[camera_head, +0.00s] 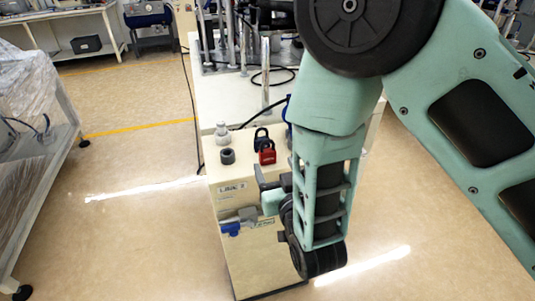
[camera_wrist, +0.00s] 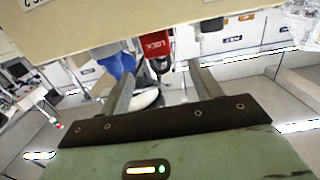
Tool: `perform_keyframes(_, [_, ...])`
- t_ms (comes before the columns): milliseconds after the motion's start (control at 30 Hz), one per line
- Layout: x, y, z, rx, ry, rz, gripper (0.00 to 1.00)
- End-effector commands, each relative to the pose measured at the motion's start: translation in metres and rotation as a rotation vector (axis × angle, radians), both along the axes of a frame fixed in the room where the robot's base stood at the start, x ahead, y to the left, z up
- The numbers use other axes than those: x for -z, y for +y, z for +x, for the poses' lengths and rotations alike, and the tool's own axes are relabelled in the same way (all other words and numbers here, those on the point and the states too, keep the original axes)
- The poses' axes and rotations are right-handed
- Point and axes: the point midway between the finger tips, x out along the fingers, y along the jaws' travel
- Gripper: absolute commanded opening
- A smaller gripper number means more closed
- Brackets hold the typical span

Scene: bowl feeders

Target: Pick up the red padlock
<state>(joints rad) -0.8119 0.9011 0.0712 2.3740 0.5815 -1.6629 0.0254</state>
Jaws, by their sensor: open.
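The red padlock (camera_head: 267,157) stands near the front of the pale cabinet top in the head view. In the wrist view the red padlock (camera_wrist: 156,47) appears upside down, with lettering on its face and its dark shackle pointing down. My gripper (camera_wrist: 161,64) is open, and the padlock shows between and beyond its two fingers. Nothing is held. In the head view my gripper (camera_head: 262,181) is in front of the cabinet, just below the padlock; my arm hides part of it.
A dark padlock-like item (camera_head: 261,136) stands just behind the red one. A dark grey cylinder (camera_head: 227,156) and a whitish bottle-like part (camera_head: 222,133) stand to the left. A blue item (camera_wrist: 118,61) is close to the left finger in the wrist view. Posts and cables stand farther back.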

Motion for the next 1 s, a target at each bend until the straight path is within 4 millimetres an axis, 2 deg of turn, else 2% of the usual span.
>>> perform_keyframes(233, [0.003,0.004,0.016,0.0,0.001,0.0,0.64])
perform_keyframes(533, [0.013,0.013,0.054,0.0,0.0,0.001,0.64])
perform_keyframes(833, [0.014,0.015,0.059,-0.001,0.001,0.0,0.64])
perform_keyframes(867, [0.014,0.015,0.059,-0.001,0.001,0.0,0.58])
perform_keyframes(1000, [0.014,0.015,0.059,-0.001,0.001,0.001,0.19])
